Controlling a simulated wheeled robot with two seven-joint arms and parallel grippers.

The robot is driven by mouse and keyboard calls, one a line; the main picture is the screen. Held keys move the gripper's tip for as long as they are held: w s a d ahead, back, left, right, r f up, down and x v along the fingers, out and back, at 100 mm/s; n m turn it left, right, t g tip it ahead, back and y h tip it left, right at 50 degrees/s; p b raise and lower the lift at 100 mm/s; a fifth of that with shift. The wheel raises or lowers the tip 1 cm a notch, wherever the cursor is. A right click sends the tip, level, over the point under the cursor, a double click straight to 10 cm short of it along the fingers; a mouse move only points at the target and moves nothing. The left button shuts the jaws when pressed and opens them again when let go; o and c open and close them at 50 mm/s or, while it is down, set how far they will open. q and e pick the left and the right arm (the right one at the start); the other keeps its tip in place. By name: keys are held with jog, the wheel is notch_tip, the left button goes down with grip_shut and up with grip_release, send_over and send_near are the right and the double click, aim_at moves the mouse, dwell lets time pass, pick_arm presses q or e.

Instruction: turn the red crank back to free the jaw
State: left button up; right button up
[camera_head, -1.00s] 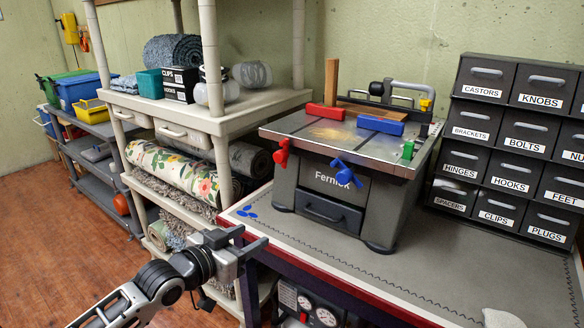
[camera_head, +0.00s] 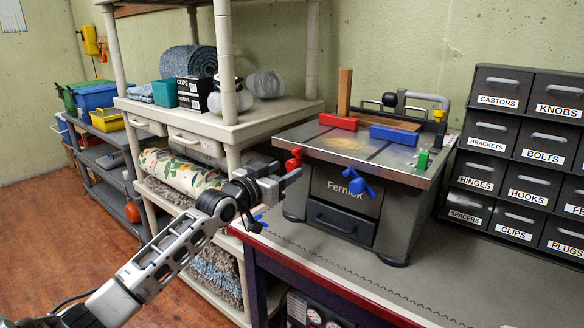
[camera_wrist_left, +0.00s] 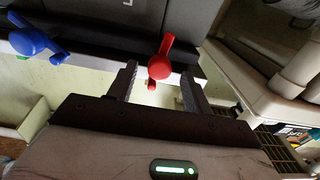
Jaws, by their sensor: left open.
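The red crank (camera_head: 293,160) is on the front left of the grey Fernick machine (camera_head: 340,194), below its tabletop. In the left wrist view the red crank (camera_wrist_left: 160,66) shows between my open left fingers, its handle pointing up. I cannot tell how far ahead of the fingertips it is. My left gripper (camera_head: 290,174) is open and empty, just below and in front of the crank. A red jaw block (camera_head: 338,122) and a blue one (camera_head: 394,134) lie on the tabletop near a wooden board. My right gripper is not in view.
A blue crank (camera_head: 358,182) sits right of the red one and also shows in the left wrist view (camera_wrist_left: 32,42). A cream shelf (camera_head: 230,125) stands close on the left. Labelled drawers (camera_head: 520,150) stand right. The bench front (camera_head: 350,275) is clear.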

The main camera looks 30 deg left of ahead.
aim_at(290, 168)
pick_arm(q)
jog(key=shift+w+d, duration=0.15)
jog(key=shift+w, duration=1.7)
jog(key=c, duration=1)
jog(key=shift+o, duration=0.2)
